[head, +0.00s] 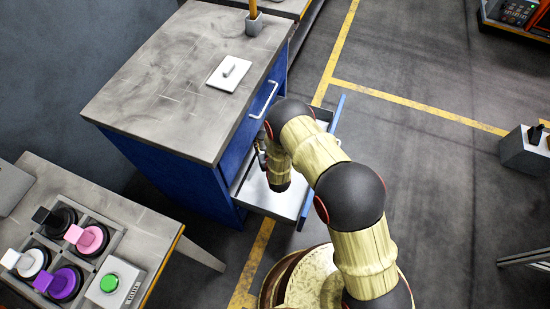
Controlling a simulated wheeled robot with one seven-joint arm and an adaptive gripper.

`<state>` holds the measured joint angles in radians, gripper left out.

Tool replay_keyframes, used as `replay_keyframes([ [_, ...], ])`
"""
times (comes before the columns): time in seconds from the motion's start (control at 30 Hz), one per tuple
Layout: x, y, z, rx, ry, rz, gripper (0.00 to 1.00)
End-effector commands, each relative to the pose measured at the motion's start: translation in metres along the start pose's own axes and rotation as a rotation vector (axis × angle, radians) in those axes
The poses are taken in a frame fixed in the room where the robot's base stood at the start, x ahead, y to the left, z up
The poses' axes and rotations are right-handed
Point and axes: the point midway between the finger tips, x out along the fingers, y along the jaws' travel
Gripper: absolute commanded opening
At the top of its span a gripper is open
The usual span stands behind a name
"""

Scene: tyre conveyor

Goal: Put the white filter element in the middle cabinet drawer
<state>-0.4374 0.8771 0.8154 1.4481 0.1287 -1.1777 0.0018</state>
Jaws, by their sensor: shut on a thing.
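The white filter element (30,263) appears to be the white round piece with a pale grip, seated in the tray at lower left. The blue cabinet (170,172) has one drawer (288,204) pulled out, with a pale, empty-looking inside. It seems to be the middle drawer, though my arm covers part of it. My gripper (262,151) is dark, over the inner end of the open drawer and close to the cabinet front. It is far from the white piece. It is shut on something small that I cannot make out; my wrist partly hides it.
The tray (115,235) also holds black (58,219), pink (91,239) and purple (64,283) pieces, beside a green button box (108,283). A white plate (229,74) with a grip lies on the cabinet top. The upper drawer's handle (263,100) sticks out.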

Motion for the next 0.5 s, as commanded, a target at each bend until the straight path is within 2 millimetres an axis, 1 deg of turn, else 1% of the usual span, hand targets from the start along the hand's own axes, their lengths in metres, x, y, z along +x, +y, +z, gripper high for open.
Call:
replay_keyframes([
  [0.03,0.004,-0.001,0.01,-0.001,-0.002,-0.001,0.08],
  [0.1,0.008,-0.002,0.023,-0.001,-0.003,-0.002,0.08],
  [0.23,0.018,-0.001,0.044,-0.001,-0.001,-0.001,0.08],
  [0.33,0.022,-0.001,0.055,-0.001,-0.001,-0.001,0.08],
  [0.5,0.026,-0.001,0.063,0.0,0.0,-0.001,0.08],
])
